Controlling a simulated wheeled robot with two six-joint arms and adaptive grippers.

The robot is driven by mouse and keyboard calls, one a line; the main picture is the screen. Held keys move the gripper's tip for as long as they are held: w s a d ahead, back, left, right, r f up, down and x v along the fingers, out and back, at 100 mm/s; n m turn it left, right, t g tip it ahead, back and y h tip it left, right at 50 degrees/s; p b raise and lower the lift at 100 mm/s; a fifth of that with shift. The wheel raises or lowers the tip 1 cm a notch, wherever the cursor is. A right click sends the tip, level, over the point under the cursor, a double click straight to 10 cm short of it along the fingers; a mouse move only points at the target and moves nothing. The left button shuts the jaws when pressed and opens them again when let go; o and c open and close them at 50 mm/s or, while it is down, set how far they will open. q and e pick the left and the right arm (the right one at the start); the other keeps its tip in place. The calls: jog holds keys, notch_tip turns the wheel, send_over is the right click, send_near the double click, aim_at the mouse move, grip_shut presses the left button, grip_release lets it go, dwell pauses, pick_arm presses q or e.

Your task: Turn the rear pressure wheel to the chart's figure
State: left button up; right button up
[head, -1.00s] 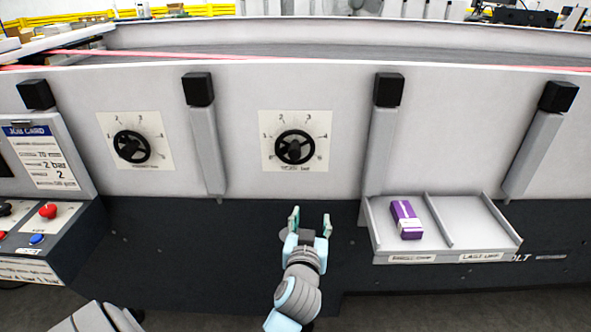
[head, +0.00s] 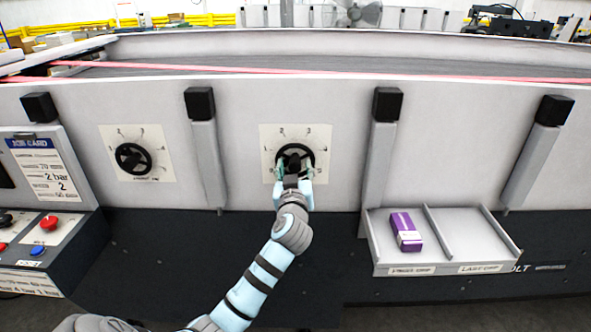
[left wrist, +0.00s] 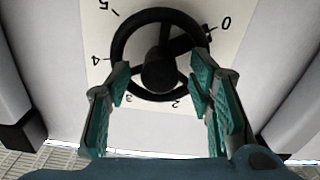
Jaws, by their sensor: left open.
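A black handwheel (head: 295,150) sits on a pale dial plate on the machine's wall, straight ahead of my left gripper (head: 294,171). That gripper is open, with its fingers at the wheel's lower part. In the left wrist view, the wheel (left wrist: 158,14) lies between and just beyond the open teal fingers (left wrist: 160,82). The dial appears inverted there, with 0 at right and 5 at left; a dark spoke points up right, near 0. A second black handwheel (head: 133,158) is on a similar plate to the left. My right gripper is not visible.
A grey tray (head: 470,268) with two compartments juts out at right, holding a purple box (head: 406,232) in its left one. A control box with a red button (head: 49,222) stands at left. Upright posts with black caps (head: 200,103) flank the wheel.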

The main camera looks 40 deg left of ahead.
pick_arm(q)
grip_shut()
jog(key=shift+m, duration=0.4)
jog(key=m+p, duration=0.2)
jog(key=m, duration=0.2)
jog(key=shift+r, duration=0.15)
jog(key=shift+m+p, duration=0.95)
jog(key=shift+m, duration=1.55)
